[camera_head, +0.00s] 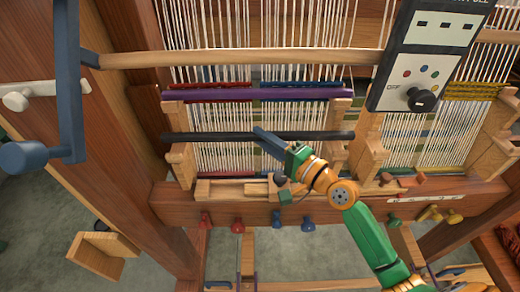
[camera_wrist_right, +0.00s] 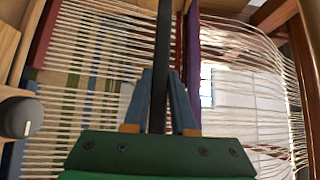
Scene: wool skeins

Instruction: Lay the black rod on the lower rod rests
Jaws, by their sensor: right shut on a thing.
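The black rod (camera_head: 220,136) lies level across the white warp threads in the head view, below the purple rod (camera_head: 215,95). My right gripper (camera_head: 265,138) is shut on the black rod near its middle. In the right wrist view the black rod (camera_wrist_right: 163,60) runs between the two blue-grey fingers (camera_wrist_right: 161,105). My left gripper is not in view.
A grey control box (camera_head: 425,60) with a black knob hangs at the upper right. A wooden beam (camera_head: 240,58) crosses above the rods. A wooden tray (camera_head: 240,190) and small blocks sit on the front beam, with coloured pegs (camera_head: 237,226) below.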

